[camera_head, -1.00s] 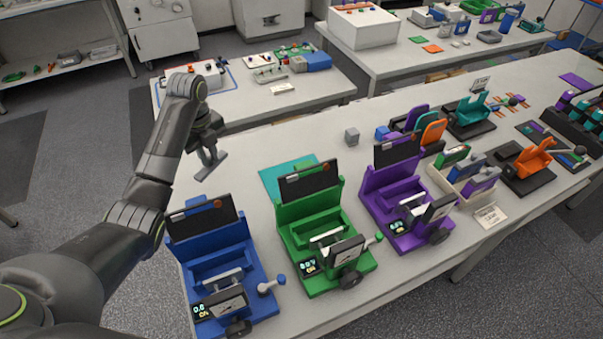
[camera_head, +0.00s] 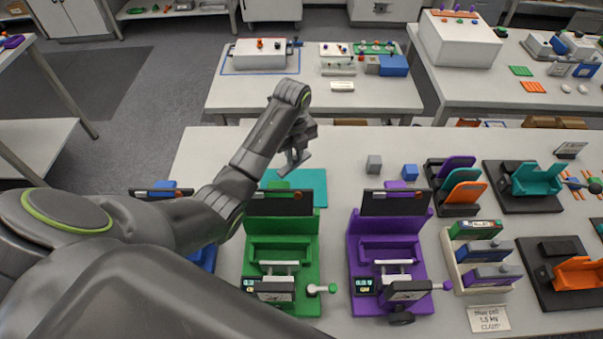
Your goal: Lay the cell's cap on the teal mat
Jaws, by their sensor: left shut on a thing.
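The teal mat (camera_head: 316,180) lies on the table behind the green cycler station (camera_head: 282,240). My left gripper (camera_head: 293,162) is above the mat's back edge in the picture. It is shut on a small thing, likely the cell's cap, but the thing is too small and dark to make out. I cannot tell its exact height above the mat. My right gripper is not in view.
A purple station (camera_head: 390,250) stands right of the green one. A blue station (camera_head: 203,257) is mostly hidden behind my left arm. A grey block (camera_head: 374,165) and a blue block (camera_head: 409,171) stand right of the mat. The table's back left is clear.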

